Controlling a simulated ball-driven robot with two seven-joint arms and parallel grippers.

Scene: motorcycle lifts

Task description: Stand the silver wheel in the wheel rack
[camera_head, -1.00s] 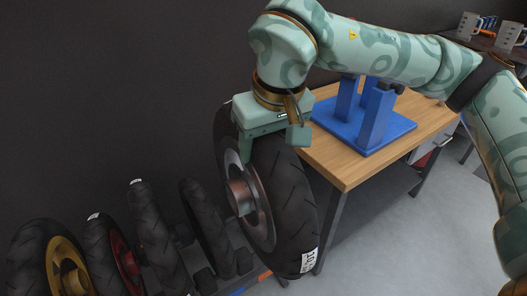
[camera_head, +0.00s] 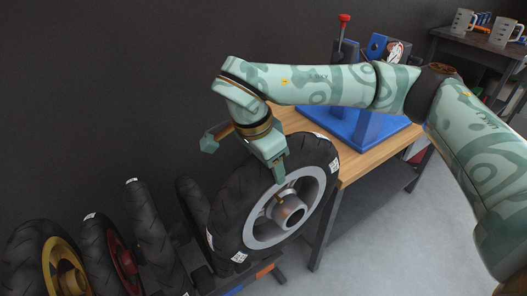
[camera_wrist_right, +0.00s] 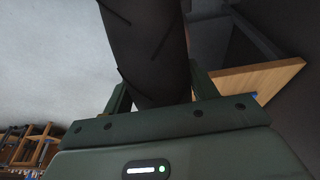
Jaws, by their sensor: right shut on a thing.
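The silver wheel (camera_head: 290,211) has a black tyre and a silver rim with a protruding hub. My right gripper (camera_head: 274,164) is shut on the top of its tyre. One finger shows on the rim side; the other is hidden behind the tyre. In the right wrist view the tyre (camera_wrist_right: 150,45) runs between both fingers. The wheel is upright, slightly tilted, with its rim face to the right. The wheel rack (camera_head: 264,271) is low at the lower left. The wheel overlaps its right end; I cannot tell whether they touch. My left gripper is out of view.
The rack holds a gold-rimmed wheel (camera_head: 66,274), a red-rimmed wheel (camera_head: 119,256) and more dark tyres (camera_head: 150,232) to its left. A wooden workbench (camera_head: 352,166) with a blue stand (camera_head: 350,128) is close behind the held wheel. Grey floor is clear at right.

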